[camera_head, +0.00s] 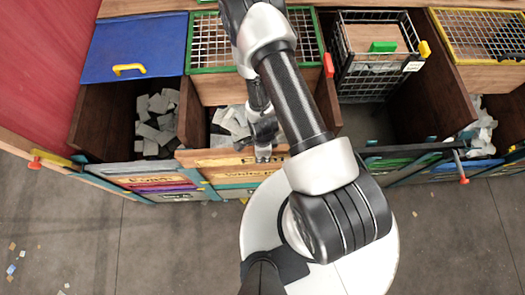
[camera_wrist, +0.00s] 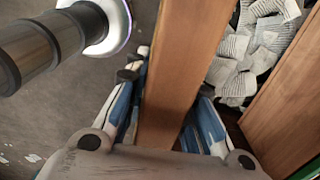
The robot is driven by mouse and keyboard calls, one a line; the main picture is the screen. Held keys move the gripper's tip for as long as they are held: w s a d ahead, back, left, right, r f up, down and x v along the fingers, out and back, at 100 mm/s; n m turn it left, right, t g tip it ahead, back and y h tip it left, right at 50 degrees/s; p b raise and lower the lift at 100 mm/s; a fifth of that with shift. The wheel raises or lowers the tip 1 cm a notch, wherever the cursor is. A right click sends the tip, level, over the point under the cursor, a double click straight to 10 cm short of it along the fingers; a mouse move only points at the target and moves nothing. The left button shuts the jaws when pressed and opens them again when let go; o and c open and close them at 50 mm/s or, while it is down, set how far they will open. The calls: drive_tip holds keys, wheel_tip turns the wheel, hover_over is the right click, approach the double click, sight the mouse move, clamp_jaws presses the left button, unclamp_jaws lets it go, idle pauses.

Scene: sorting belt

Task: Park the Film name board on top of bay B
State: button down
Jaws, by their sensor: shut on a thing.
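My gripper (camera_head: 263,150) points down at the front of the second bay from the left. It is shut on the top edge of a light wooden board (camera_head: 222,159), whose lettering seems to start with F but is too small and covered to read fully. I take it as the Film name board. In the wrist view the board (camera_wrist: 184,50) runs between the fingers of my gripper (camera_wrist: 170,85), one on each side. A board below it (camera_head: 245,174) reads like "White P...". No letter B shows, so I cannot tell which bay is B.
The left bay holds grey blocks (camera_head: 155,125) under a blue lid (camera_head: 135,48); its front carries several coloured boards (camera_head: 160,186). Pale crumpled pieces (camera_head: 232,122) lie in the second bay. A black wire crate (camera_head: 375,75) stands over the third bay, whose front is low. Open floor lies in front.

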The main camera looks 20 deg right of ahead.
drive_tip(key=w+b, duration=0.1)
drive_tip(key=b, duration=0.4)
drive_tip(key=w+b, duration=0.2)
drive_tip(key=b, duration=0.4)
drive_tip(key=w+d+b, duration=0.1)
drive_tip(key=w+b, duration=0.1)
drive_tip(key=b, duration=0.4)
drive_tip(key=shift+f, duration=0.35)
drive_tip(key=shift+b, duration=1)
drive_tip(key=shift+s+b, duration=0.1)
drive_tip(key=shift+b, duration=0.6)
drive_tip(key=b, duration=0.3)
drive_tip(key=shift+s+d+r, duration=0.15)
drive_tip(key=shift+s+r, duration=0.05)
drive_tip(key=shift+s, duration=0.05)
drive_tip(key=shift+s, duration=0.1)
drive_tip(key=shift+f+b, duration=0.45)
drive_tip(key=shift+b, duration=0.2)
